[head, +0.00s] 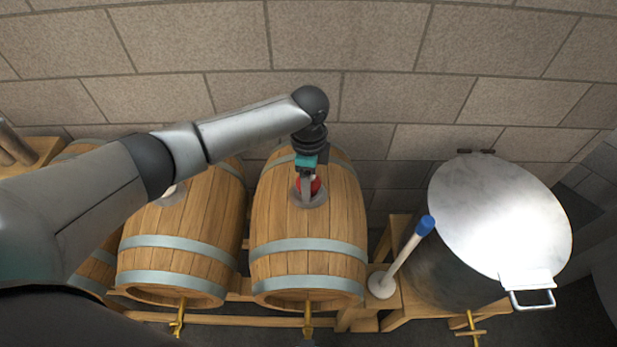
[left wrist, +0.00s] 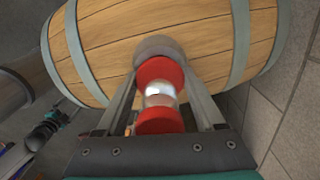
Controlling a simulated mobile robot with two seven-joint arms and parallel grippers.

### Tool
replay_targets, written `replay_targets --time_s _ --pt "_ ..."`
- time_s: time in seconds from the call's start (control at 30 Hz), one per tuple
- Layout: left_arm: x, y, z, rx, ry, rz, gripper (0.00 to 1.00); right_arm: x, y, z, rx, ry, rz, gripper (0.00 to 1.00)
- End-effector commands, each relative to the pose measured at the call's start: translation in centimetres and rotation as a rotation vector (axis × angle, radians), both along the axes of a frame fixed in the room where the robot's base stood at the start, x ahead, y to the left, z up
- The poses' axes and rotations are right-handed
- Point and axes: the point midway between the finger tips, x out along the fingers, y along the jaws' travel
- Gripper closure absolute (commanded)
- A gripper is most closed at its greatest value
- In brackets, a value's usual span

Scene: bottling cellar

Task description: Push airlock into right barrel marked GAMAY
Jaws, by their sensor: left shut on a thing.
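The airlock (left wrist: 160,92), red at both ends with a clear shiny middle, is between the fingers of my left gripper (left wrist: 160,100) in the left wrist view. My left gripper (head: 308,190) is shut on it above the right barrel (head: 308,225) in the head view, where a bit of the red airlock (head: 316,184) shows. The airlock's far end is at the grey bung (left wrist: 158,46) on top of the barrel; how deep it sits is hidden. No GAMAY marking is readable.
Another barrel (head: 180,225) lies close on the left. To the right stand a steel vat with a tilted lid (head: 505,215) and a white stick with a blue top (head: 405,257). Brass taps (head: 178,318) stick out in front. A block wall (head: 300,50) is behind.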

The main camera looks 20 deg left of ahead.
Motion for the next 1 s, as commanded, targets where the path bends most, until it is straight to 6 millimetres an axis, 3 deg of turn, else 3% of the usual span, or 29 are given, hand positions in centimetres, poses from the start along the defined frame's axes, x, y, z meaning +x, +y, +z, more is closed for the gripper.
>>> replay_targets --time_s 1.0 --pt "-0.04 -0.01 -1.12 0.0 0.0 -0.001 0.85 -0.03 0.03 -0.28 0.0 0.0 0.0 0.01"
